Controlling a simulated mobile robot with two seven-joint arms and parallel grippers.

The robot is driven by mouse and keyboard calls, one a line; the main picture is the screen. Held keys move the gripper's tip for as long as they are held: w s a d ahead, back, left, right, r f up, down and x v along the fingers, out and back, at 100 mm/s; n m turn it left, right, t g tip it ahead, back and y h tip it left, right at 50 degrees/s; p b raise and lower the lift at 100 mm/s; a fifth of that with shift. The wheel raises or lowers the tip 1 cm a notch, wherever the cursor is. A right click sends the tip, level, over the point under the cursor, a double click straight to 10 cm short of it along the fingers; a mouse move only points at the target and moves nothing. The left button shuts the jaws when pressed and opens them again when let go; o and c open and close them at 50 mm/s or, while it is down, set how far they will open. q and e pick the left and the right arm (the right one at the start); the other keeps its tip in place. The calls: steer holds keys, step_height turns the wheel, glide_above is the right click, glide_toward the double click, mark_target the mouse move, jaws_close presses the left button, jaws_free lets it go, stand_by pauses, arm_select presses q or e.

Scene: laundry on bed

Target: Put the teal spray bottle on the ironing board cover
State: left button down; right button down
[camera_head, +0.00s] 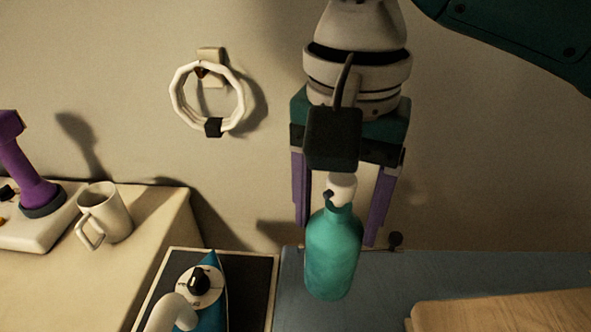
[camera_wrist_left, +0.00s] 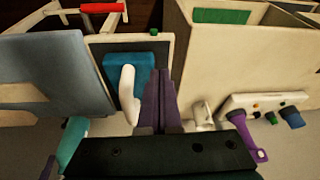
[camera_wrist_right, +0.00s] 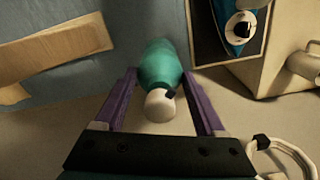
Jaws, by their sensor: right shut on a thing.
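The teal spray bottle (camera_head: 334,255) with a white top is upright between the purple fingers of my right gripper (camera_head: 336,238). My right gripper is shut on it. The bottle also shows between the fingers in the right wrist view (camera_wrist_right: 158,66). The blue-grey ironing board cover (camera_head: 385,285) lies behind and below the bottle in the head view. The bottle's base overlaps the cover near its wall-side edge; I cannot tell whether they touch. My left gripper (camera_wrist_left: 160,74) shows only in its wrist view, with its fingers together and empty.
A blue iron (camera_head: 213,300) stands on a dark rest left of the cover. A wooden board (camera_head: 500,312) lies on the cover at right. A mug (camera_head: 104,212) and a purple-handled device (camera_head: 36,190) are on the left surface. A white ring (camera_head: 176,100) hangs on the wall.

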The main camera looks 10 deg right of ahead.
step_height(320, 180, down, 7)
steer(key=shift+r+b, duration=0.1)
steer(key=shift+b, duration=0.2)
steer(key=shift+f, duration=0.2)
jaws_free()
steer(key=shift+r, duration=0.1)
